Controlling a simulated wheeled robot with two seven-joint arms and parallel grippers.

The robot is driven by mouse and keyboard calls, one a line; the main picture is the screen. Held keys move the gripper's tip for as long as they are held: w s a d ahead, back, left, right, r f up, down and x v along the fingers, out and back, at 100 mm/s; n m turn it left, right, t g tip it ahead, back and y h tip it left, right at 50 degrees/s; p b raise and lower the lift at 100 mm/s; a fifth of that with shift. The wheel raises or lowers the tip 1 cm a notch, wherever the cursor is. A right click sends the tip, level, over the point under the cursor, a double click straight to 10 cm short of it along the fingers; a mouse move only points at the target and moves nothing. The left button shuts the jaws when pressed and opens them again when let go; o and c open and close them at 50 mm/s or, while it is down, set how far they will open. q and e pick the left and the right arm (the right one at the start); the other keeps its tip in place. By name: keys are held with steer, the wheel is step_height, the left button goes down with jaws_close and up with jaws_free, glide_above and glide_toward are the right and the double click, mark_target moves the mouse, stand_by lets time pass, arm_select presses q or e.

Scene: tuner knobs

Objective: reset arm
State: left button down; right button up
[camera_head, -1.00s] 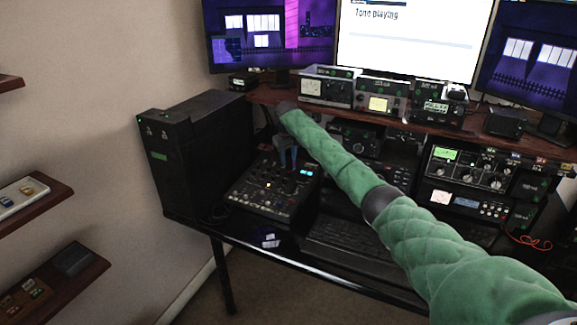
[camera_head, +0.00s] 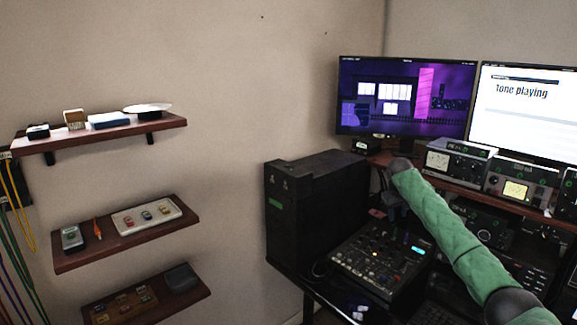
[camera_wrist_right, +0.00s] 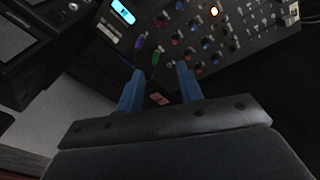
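My right arm (camera_head: 445,225), in a green sleeve, reaches in from the lower right of the head view. Its gripper is mostly hidden there behind the dark wrist, above the far side of the mixer (camera_head: 375,258). In the right wrist view my right gripper (camera_wrist_right: 158,82) shows two blue fingers, apart, with nothing between them. The mixer with its coloured knobs (camera_wrist_right: 205,40) and lit blue display (camera_wrist_right: 122,11) lies beyond the fingertips. My left gripper is in neither view.
A black tower case (camera_head: 310,205) stands left of the mixer. Monitors (camera_head: 405,95) and radio units (camera_head: 455,160) stand on the raised shelf behind. Wall shelves (camera_head: 125,235) with small items hang at the left. The wall between shelves and desk is bare.

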steer(key=s+a+r+n+t, duration=0.25)
steer(key=a+r+t, duration=0.25)
steer(key=a+r, duration=0.8)
steer(key=s+a+f+t, duration=0.2)
steer(key=s+a, duration=0.6)
steer(key=s, duration=0.5)
steer(key=s+a+f+m+g+y, duration=0.1)
steer(key=s+f+g, duration=0.1)
steer(key=s+f, duration=1.1)
steer(key=s+a+f+m+g+y, duration=0.1)
steer(key=s+f, duration=1.1)
steer(key=s, duration=1.3)
steer(key=s+a+f+m+g+y, duration=0.1)
steer(key=s+f+g, duration=0.4)
steer(key=s+f, duration=0.8)
steer(key=s+a, duration=0.1)
steer(key=s, duration=0.5)
steer(key=shift+a+f, duration=0.3)
